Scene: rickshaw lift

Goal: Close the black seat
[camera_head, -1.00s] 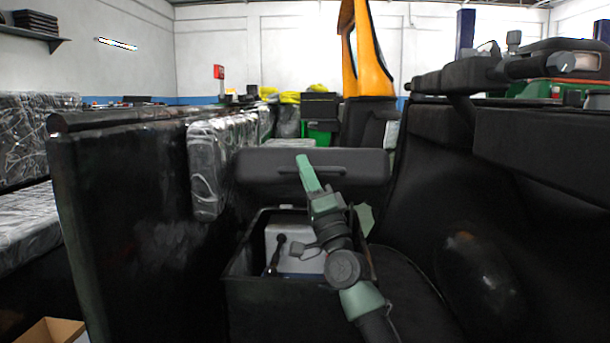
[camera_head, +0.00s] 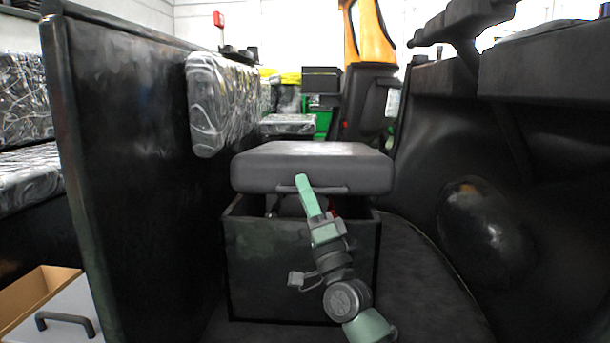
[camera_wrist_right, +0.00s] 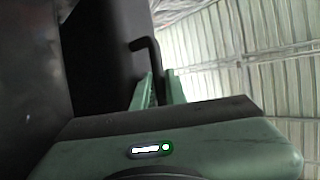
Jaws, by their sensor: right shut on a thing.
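The black seat (camera_head: 340,158) is a padded lid with a bar handle (camera_head: 338,190) on its front edge. It lies over the open black box (camera_head: 300,265), tilted low, with a narrow dark gap between its front edge and the box rim. My right gripper (camera_head: 303,182) is shut on the handle at the front of the seat. In the right wrist view the gripper's green fingers (camera_wrist_right: 160,88) are at the dark handle (camera_wrist_right: 148,55) beside the seat's dark surface (camera_wrist_right: 98,45). Part of the box's contents shows through the gap. My left gripper is not in view.
A tall black panel (camera_head: 130,150) stands close on the left of the box. A black moulded wall with a bulge (camera_head: 487,225) is on the right. A cardboard box (camera_head: 38,285) and a grey lid with a handle (camera_head: 60,318) are at lower left. Dark floor lies right of the box.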

